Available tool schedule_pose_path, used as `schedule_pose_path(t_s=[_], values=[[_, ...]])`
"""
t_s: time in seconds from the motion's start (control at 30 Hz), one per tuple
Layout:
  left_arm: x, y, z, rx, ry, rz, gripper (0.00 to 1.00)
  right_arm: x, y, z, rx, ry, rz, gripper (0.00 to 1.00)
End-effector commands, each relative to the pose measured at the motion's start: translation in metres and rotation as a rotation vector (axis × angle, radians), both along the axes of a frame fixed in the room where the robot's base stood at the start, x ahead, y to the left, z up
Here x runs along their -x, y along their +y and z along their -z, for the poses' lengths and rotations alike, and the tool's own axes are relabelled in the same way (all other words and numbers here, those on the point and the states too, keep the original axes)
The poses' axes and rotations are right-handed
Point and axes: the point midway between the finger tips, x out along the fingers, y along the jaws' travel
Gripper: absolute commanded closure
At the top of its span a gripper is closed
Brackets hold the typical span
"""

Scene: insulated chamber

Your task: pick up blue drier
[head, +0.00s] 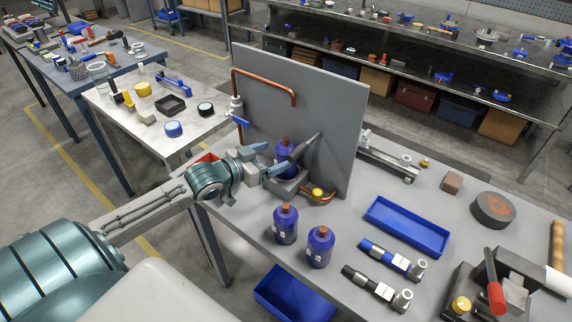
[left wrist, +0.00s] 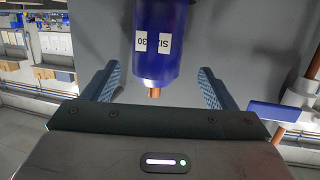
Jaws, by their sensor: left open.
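A blue drier (head: 285,152), a blue cylinder with a copper stub, stands upright at a grey base before the upright grey panel. My left gripper (head: 270,160) is open with its blue-padded fingers spread close to this drier. In the left wrist view the drier (left wrist: 158,45) shows upside down, with a white label, its copper end between the open fingers (left wrist: 160,88). I cannot tell if either finger touches it. Two more blue driers, one nearer the middle (head: 286,226) and one to its right (head: 320,248), stand on the grey table. My right gripper is not in view.
The grey panel (head: 315,110) with copper pipe (head: 262,82) rises behind the drier. A blue tray (head: 405,227), two valve-like parts (head: 392,259) and a vise (head: 505,280) lie to the right. A blue bin (head: 295,295) is below the table's front edge.

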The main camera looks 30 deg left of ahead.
Motion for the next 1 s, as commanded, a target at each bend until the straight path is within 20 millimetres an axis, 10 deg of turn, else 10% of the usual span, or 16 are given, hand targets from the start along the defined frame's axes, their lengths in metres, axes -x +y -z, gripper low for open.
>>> schedule_pose_path(t_s=[0.83, 1.0], values=[[-0.047, -0.018, 0.014, 0.0, 0.0, 0.0, 0.21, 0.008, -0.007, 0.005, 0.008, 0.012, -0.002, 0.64], [-0.047, -0.018, 0.014, 0.0, 0.0, 0.0, 0.51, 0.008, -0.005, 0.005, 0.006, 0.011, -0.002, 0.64]])
